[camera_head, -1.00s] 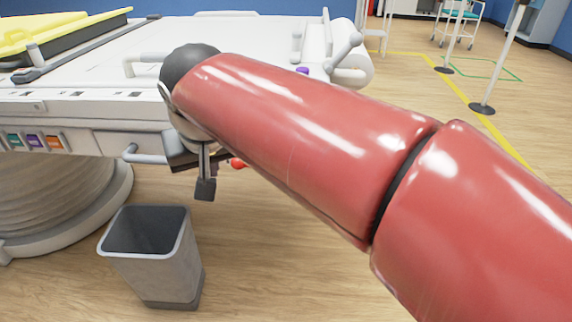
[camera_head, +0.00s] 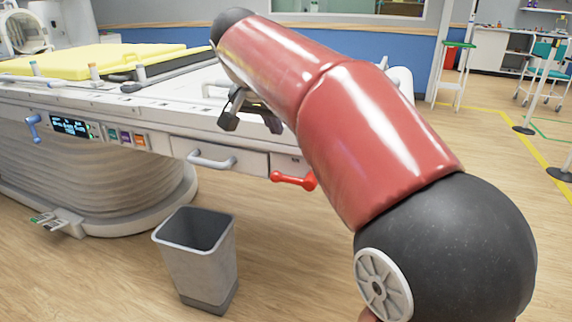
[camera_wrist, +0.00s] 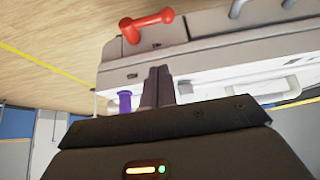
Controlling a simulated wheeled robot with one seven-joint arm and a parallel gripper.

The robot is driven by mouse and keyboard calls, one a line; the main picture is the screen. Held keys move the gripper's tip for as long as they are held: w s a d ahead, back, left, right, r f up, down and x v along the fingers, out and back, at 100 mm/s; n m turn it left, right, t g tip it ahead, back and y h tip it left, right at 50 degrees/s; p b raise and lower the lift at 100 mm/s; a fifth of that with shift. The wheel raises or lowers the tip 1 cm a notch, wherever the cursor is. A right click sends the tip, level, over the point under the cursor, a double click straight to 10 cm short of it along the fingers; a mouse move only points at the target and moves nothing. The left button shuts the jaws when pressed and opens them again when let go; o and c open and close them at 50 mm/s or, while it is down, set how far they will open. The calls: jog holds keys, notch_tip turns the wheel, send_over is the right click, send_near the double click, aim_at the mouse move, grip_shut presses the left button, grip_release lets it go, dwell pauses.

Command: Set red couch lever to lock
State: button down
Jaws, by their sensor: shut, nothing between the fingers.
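The red couch lever (camera_head: 293,180) sits on the front side of the white couch (camera_head: 160,112), right of a drawer, with my arm passing above it. In the wrist view the red lever (camera_wrist: 146,25) stands out from the couch's side panel, with the picture turned over. My gripper shows in the wrist view (camera_wrist: 158,72) as two dark fingers pressed together, empty and apart from the lever. In the head view my gripper (camera_head: 232,112) is partly hidden behind my arm, above the couch's front edge and left of the lever.
A grey bin (camera_head: 197,258) stands on the floor below the drawer handle (camera_head: 212,160). A blue lever (camera_head: 34,127) and a small display (camera_head: 70,126) are on the couch's left side. A purple knob (camera_wrist: 125,102) is near my fingers in the wrist view.

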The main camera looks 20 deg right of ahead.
send_over(284, 179)
notch_tip(284, 179, down, 8)
jog(key=shift+w+d+f, duration=0.1)
jog(key=shift+d+f, duration=0.05)
notch_tip(284, 179, down, 2)
jog(key=shift+f+b, duration=0.25)
jog(key=shift+b, duration=0.15)
jog(key=shift+s+a+f, duration=0.2)
jog(key=shift+s+f, duration=0.05)
jog(key=shift+f, duration=0.5)
